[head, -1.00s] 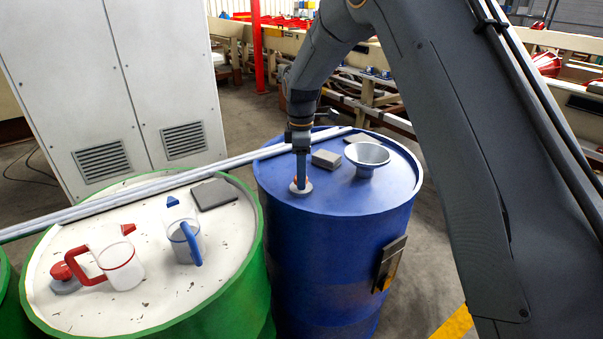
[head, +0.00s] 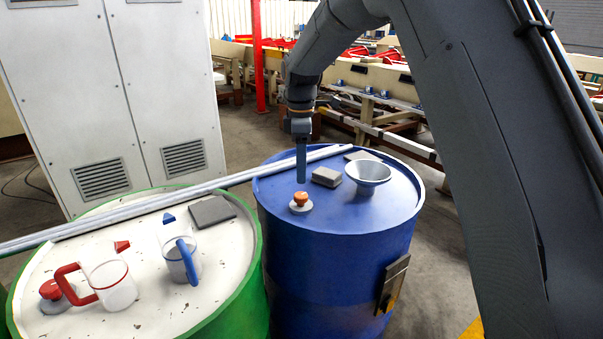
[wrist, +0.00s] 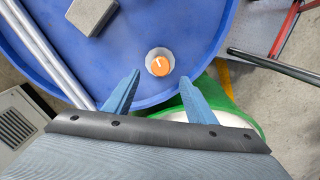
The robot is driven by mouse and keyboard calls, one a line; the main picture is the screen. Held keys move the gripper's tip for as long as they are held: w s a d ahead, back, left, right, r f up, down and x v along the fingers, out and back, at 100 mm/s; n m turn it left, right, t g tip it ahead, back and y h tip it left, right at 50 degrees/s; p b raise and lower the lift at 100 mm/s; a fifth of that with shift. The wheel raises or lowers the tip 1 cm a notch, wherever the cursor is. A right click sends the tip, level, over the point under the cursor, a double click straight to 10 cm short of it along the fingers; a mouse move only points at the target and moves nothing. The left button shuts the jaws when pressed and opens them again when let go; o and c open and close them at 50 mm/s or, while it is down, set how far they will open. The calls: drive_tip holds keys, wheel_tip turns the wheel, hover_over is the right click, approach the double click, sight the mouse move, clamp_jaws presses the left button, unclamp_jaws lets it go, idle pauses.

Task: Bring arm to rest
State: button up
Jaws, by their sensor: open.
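My gripper (head: 301,165) hangs above the blue drum (head: 335,262), fingers pointing down, apart from everything. In the wrist view its two blue fingers (wrist: 158,92) are spread with nothing between them. A grey disc with an orange knob (head: 300,203) stands on the drum top just below the fingertips. It also shows in the wrist view (wrist: 160,62), ahead of the gap between the fingers.
A grey block (head: 326,177) and a funnel (head: 367,175) stand on the blue drum. The green drum (head: 245,285) holds a red-handled jug (head: 112,287), a blue-handled jug (head: 182,262) and a red-knobbed piece (head: 52,294). Pale rods (head: 150,203) cross both drums. A cabinet (head: 120,100) stands behind.

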drive_tip(key=s+d+f+m, duration=0.2)
drive_tip(key=s+d+m, duration=0.4)
drive_tip(key=s, duration=0.4)
drive_tip(key=s+d+f+m, duration=0.3)
drive_tip(key=s+d+m, duration=0.3)
drive_tip(key=s, duration=0.5)
drive_tip(key=s+d+f+m, duration=0.2)
drive_tip(key=s+d+m, duration=0.4)
drive_tip(key=s, duration=0.5)
drive_tip(key=shift+d+f+t, duration=0.3)
drive_tip(key=shift+d+f, duration=0.05)
drive_tip(key=shift+d, duration=0.65)
drive_tip(key=shift+s, duration=0.1)
